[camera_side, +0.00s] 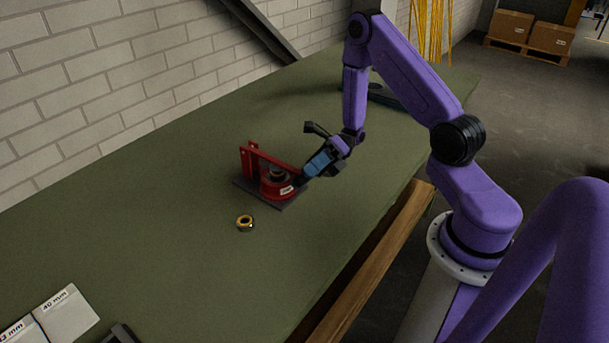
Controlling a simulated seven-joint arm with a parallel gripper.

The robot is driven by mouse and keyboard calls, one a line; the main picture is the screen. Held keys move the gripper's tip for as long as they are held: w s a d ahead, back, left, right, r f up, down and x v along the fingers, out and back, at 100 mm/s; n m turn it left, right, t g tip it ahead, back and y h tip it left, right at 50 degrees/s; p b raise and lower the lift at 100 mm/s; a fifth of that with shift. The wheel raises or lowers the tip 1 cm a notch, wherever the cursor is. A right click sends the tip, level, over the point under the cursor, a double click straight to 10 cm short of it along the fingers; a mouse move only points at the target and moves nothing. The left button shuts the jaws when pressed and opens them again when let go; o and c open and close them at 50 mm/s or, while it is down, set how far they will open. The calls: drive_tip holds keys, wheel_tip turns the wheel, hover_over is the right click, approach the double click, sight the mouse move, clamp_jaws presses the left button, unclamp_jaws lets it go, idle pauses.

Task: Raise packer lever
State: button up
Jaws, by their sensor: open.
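The red packer (273,188) stands on a dark base plate (288,204) on the green bench. A red upright post (247,160) rises at its back left. A red lever bar (272,158) runs from the top of the post down to the right, towards my gripper. A dark round part with a tan ring (277,174) sits in the packer's middle. My gripper (302,180) is open, tilted down to the left, at the right side of the packer near the lever's lower end. I cannot tell whether the fingers touch the lever or are around it.
A yellow-and-dark ring (245,223) lies on the bench (190,245) in front of the packer. White cards marked in mm (66,314) and a dark object (121,334) are at the near left. A dark tray-like object (388,96) lies behind my arm. A brick wall borders the bench.

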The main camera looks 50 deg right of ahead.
drive_tip(key=shift+a, duration=0.5)
